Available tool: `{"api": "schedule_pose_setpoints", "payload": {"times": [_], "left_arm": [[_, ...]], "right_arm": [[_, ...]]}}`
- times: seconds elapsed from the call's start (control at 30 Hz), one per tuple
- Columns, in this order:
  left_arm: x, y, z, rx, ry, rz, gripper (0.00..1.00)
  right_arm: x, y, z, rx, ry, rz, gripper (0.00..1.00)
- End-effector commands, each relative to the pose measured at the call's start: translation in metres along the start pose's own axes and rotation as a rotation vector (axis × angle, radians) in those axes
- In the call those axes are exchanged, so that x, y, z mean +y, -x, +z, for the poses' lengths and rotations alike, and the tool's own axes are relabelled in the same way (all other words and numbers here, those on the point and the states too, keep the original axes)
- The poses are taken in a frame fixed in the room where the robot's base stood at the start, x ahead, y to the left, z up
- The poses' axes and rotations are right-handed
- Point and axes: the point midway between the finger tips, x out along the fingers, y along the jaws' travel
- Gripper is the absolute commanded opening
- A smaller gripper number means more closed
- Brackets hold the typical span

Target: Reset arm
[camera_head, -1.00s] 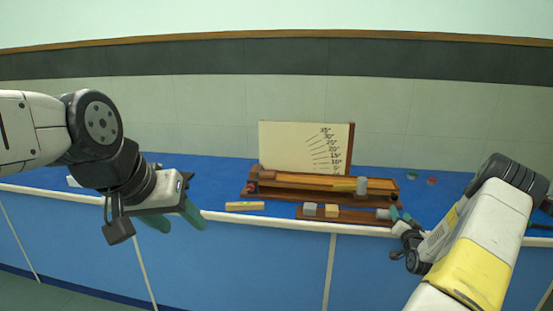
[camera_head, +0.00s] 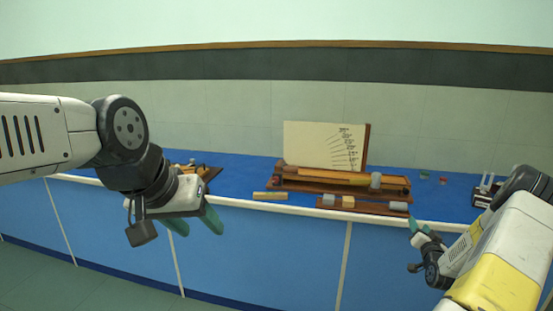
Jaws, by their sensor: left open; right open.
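My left gripper (camera_head: 196,225) comes in from the left and hangs in front of the bench's front edge. Its green fingers are apart and nothing is between them. My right gripper (camera_head: 422,234) is at the lower right, near the bench's front edge and below the wooden tray. Its green fingertips are open and it looks empty, though my forearm partly hides its body.
The blue bench (camera_head: 240,180) carries a wooden apparatus (camera_head: 320,179) with an angle-scale board (camera_head: 325,146). A small tray (camera_head: 375,207) holds grey and tan blocks. A wooden bar (camera_head: 270,196) lies left of it. A dark device (camera_head: 483,198) stands at right.

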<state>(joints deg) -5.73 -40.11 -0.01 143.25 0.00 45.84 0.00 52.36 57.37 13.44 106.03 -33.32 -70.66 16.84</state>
Motion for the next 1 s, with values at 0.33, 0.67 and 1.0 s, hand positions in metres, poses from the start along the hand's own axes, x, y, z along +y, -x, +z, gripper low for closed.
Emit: {"api": "schedule_pose_setpoints", "payload": {"times": [0.33, 0.67, 1.0], "left_arm": [[0.0, 0.0, 0.0, 0.0, 0.0, 0.0, 0.52], [0.0, 0.0, 0.0, 0.0, 0.0, 0.0, 0.52], [0.0, 0.0, 0.0, 0.0, 0.0, 0.0, 0.52]], "right_arm": [[-0.04, -0.012, -0.018, -0.084, 0.065, -0.008, 0.46], [-0.109, -0.013, -0.047, -0.235, 0.177, -0.006, 0.46], [-0.24, 0.058, -0.103, -0.497, 0.352, 0.021, 0.46]]}}
